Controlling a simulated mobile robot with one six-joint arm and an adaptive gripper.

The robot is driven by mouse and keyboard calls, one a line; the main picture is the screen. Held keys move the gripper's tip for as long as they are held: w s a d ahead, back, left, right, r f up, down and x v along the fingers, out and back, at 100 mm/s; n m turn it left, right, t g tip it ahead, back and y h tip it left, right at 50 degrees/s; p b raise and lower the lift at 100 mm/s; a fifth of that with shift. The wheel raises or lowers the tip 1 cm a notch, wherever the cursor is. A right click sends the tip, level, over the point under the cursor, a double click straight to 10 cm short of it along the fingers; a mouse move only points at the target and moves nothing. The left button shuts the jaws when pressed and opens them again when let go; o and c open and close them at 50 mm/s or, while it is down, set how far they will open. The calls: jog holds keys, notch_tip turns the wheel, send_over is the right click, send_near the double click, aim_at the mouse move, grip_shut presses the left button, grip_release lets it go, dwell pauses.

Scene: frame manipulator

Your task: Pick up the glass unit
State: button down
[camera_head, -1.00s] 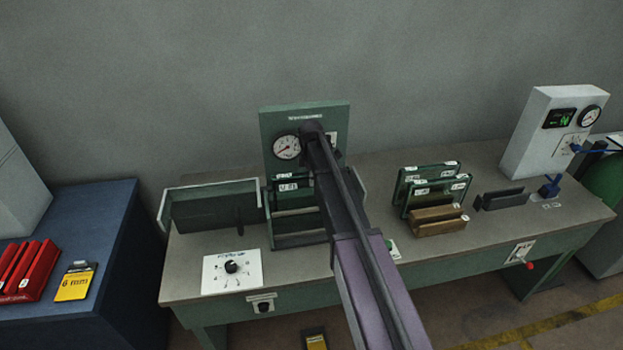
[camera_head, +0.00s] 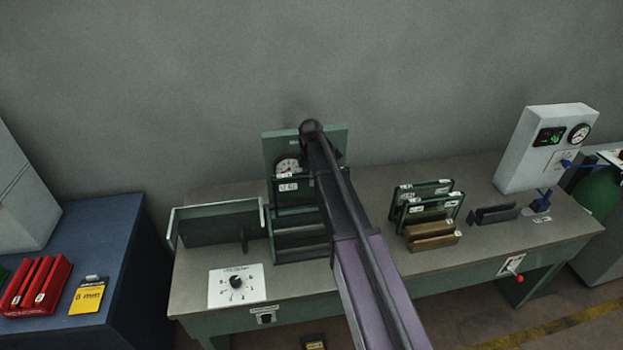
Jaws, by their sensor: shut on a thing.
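The glass unit (camera_head: 291,196) is a dark green-framed pane with a white label near its top. It stands upright above the slotted green rack (camera_head: 300,255), in front of the green gauge panel (camera_head: 281,145), and covers the lower part of the gauge. My gripper (camera_head: 309,177) is mostly hidden behind my own arm; only a dark bit shows at the unit's top edge. It is shut on the unit. The unit's right side is behind my arm, and I cannot see clearly how far its lower edge is from the rack.
Framed glass units (camera_head: 424,207) stand in a rack right of my arm, behind wooden blocks (camera_head: 432,236). A low-walled green tray (camera_head: 215,223) and a dial plate (camera_head: 237,286) are on the left. A grey gauge box (camera_head: 545,150) stands far right. Bare bench lies between.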

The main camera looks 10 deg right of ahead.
jog(key=shift+r+p, duration=0.3)
jog(key=shift+r, duration=0.35)
dwell(0.4)
jog(key=shift+r+p, duration=1.95)
jog(key=shift+p, duration=0.15)
jog(key=shift+s+f, duration=0.1)
